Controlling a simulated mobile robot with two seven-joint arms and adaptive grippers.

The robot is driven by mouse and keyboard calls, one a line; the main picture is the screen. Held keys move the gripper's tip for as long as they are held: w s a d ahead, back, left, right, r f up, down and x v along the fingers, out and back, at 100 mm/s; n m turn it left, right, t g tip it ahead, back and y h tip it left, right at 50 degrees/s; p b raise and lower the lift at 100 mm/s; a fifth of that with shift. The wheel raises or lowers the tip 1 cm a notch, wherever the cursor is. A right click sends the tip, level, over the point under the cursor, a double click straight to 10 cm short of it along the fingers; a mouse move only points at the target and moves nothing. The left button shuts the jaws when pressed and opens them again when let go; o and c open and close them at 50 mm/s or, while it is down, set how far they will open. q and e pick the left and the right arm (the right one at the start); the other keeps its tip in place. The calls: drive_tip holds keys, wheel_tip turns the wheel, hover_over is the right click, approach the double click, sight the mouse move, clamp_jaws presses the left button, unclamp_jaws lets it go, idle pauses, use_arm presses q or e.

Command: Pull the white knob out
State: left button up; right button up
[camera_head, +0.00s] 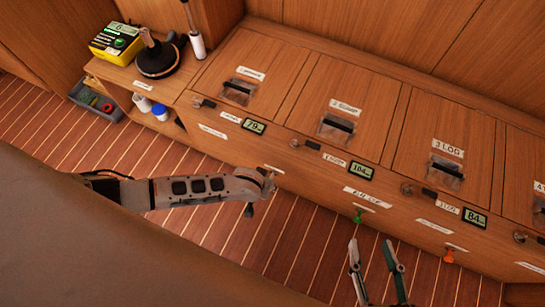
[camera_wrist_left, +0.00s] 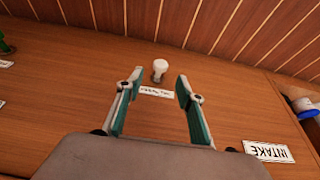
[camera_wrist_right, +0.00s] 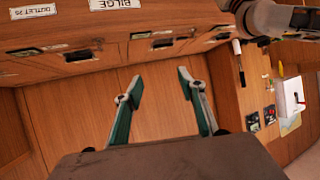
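The white knob (camera_wrist_left: 160,66) stands out from the wooden panel in the left wrist view, just beyond and between the fingertips. A small label (camera_wrist_left: 156,91) is beside it. My left gripper (camera_wrist_left: 154,80) is open around empty space, and the fingers do not visibly touch the knob. In the head view my left arm's end (camera_head: 255,184) is close to the cabinet front, and the white knob cannot be made out clearly there. My right gripper (camera_head: 374,254) is open and empty, in front of the cabinet; its open fingers also show in the right wrist view (camera_wrist_right: 157,82).
A green knob (camera_head: 358,215) and an orange knob (camera_head: 448,256) hang on the same cabinet front, right of my left gripper. An INTAKE label (camera_wrist_left: 268,152) is on the panel. A grey bin (camera_head: 95,102) sits on the floor at left. The plank floor (camera_head: 185,235) is clear.

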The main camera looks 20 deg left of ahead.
use_arm(q)
drive_tip(key=b+x, duration=0.4)
drive_tip(key=x, duration=0.3)
drive_tip(key=shift+w+f, duration=0.3)
drive_tip(key=shift+w, duration=0.05)
use_arm(e)
drive_tip(key=a+m, duration=0.1)
drive_tip(key=s+a+m, duration=0.1)
drive_tip(key=a+m, duration=0.1)
drive_tip(key=a+m+y, duration=0.1)
drive_tip(key=a, duration=0.1)
drive_tip(key=shift+s+a+f, duration=0.1)
drive_tip(key=shift+s+f, duration=0.05)
drive_tip(key=shift+f, duration=0.15)
use_arm(q)
clamp_jaws()
